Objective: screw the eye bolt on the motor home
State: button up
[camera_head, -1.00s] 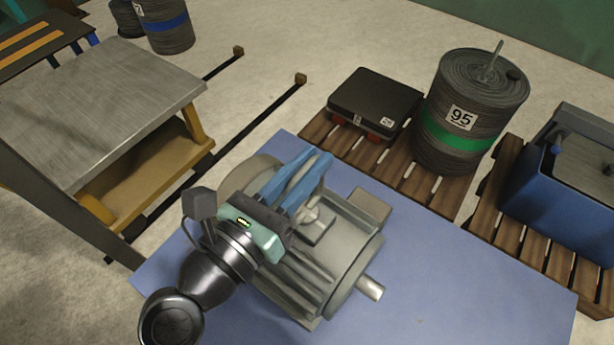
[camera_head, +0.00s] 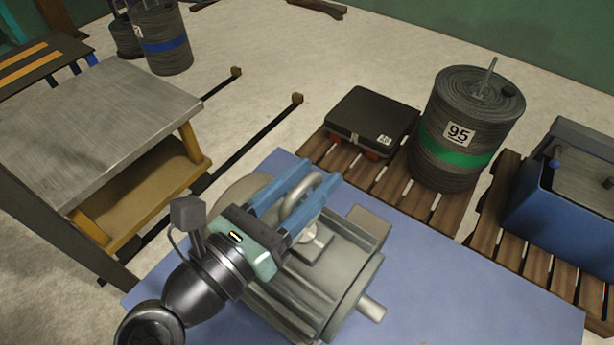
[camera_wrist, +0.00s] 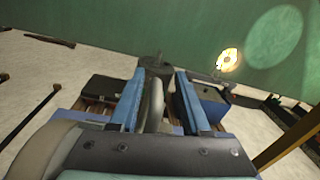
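The grey motor (camera_head: 335,275) lies on a blue surface, its shaft pointing to the lower right. The silver eye bolt (camera_head: 311,232) stands at the top of the motor, its ring between the two blue fingers of my gripper (camera_head: 317,173). In the wrist view the ring of the eye bolt (camera_wrist: 154,105) shows nearly edge-on, close to the left finger, with a gap to the right finger. My gripper (camera_wrist: 158,75) looks open around the ring. The fingers partly hide the ring, and the thread is out of sight.
The blue work surface (camera_head: 450,285) is clear to the right of the motor. Behind it, a black case (camera_head: 372,118) and a drum marked 95 (camera_head: 468,130) stand on a pallet. A blue bin (camera_head: 565,190) is at right. A metal-topped bench (camera_head: 95,125) is at left.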

jog(key=shift+a+f, duration=0.1)
jog(key=shift+a, duration=0.15)
jog(key=shift+s+a, duration=0.2)
jog(key=shift+s, duration=0.05)
jog(key=v, duration=1.2)
jog(key=shift+d, duration=0.2)
